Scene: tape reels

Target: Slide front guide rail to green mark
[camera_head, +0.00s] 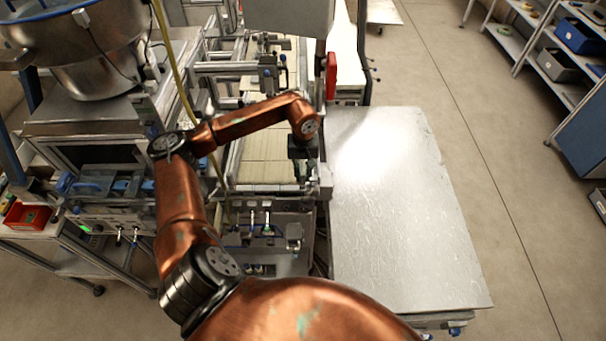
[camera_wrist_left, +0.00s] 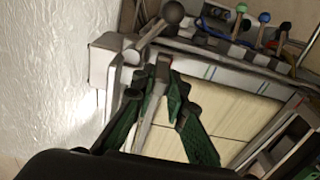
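My left gripper (camera_head: 304,166) points down at the near right corner of the conveyor (camera_head: 262,160). In the left wrist view its two green fingers (camera_wrist_left: 160,92) converge on either side of a narrow grey metal bar, which looks like the front guide rail (camera_wrist_left: 144,138). The fingertips look closed against the bar, though the contact is partly hidden. The rail runs beside the pale conveyor belt (camera_wrist_left: 225,112). Small green lines (camera_wrist_left: 209,72) show on the light end strip; I cannot tell which is the task's mark. My right gripper is not in view.
A bare metal table (camera_head: 395,215) stands right of the conveyor. A rod with a dark ball knob (camera_wrist_left: 173,12) rises close to the fingers. A bowl feeder (camera_head: 95,65) and a red bin (camera_head: 28,216) are at left. Shelves (camera_head: 540,60) stand far right.

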